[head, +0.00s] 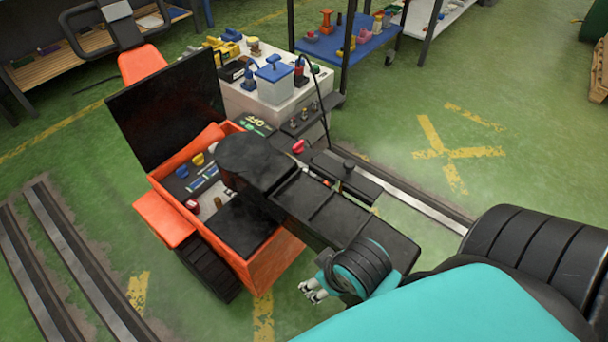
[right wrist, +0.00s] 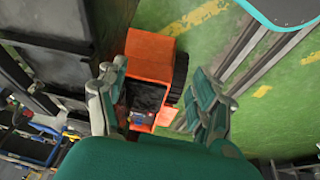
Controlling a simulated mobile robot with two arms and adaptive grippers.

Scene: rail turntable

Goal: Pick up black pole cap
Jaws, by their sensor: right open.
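I cannot pick out the black pole cap for certain in either view. The orange cart (head: 280,262) has an open bay with a red knob (head: 192,205), a yellow knob (head: 198,160) and a blue knob (head: 182,171). A large dark shape covers part of the bay. My right gripper (head: 312,291) is in front of the cart, to the right of its lower corner. In the right wrist view its fingers are spread wide and empty, with the orange cart (right wrist: 150,48) beyond them. My left gripper is not in view.
A raised black lid (head: 168,110) stands over the cart. A white bench (head: 265,105) with tools and a blue shelf (head: 350,45) are behind it. Rails (head: 75,260) run along the floor at left. The green floor at right (head: 540,150) is clear.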

